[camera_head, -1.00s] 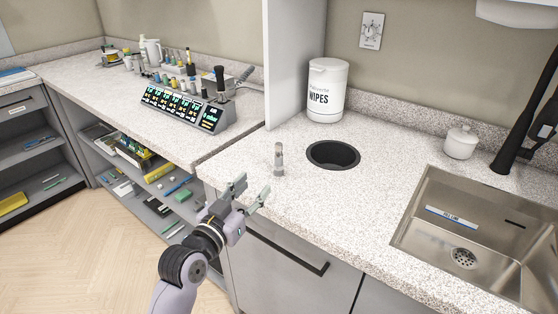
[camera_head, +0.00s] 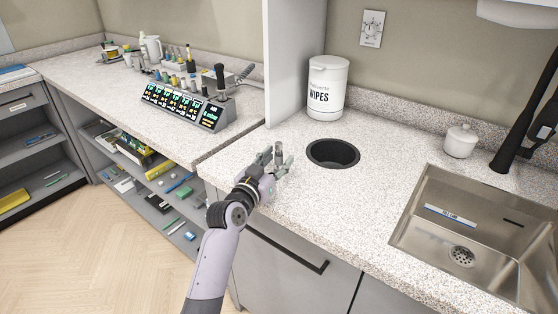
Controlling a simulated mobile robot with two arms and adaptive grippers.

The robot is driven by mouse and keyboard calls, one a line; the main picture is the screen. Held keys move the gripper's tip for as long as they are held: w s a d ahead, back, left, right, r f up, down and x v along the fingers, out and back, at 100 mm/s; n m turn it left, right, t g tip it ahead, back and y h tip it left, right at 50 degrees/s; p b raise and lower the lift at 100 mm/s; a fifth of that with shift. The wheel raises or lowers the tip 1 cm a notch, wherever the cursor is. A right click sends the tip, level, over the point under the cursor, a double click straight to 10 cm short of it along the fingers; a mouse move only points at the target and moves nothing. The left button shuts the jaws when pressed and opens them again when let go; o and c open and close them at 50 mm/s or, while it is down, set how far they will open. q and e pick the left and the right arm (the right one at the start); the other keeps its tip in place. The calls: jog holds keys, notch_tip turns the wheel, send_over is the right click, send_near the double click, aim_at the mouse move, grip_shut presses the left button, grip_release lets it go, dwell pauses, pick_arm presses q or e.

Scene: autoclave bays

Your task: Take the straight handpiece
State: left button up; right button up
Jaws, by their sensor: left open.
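The straight handpiece (camera_head: 279,152) is a small grey metal piece standing upright on the speckled counter, left of the round black hole. My left gripper (camera_head: 276,162) is open at the handpiece, with its fingers close around or beside it; whether they touch it cannot be told. The lower part of the handpiece is partly hidden by the gripper. My right gripper is not in view.
The round hole (camera_head: 333,153) is cut into the counter (camera_head: 338,195). A white wipes tub (camera_head: 327,88) stands behind it. A steel sink (camera_head: 420,225) and a white lidded jar (camera_head: 461,141) are at the right. A white partition (camera_head: 292,60) rises at the back left.

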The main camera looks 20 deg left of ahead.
pick_arm(q)
grip_shut()
dwell(0.5)
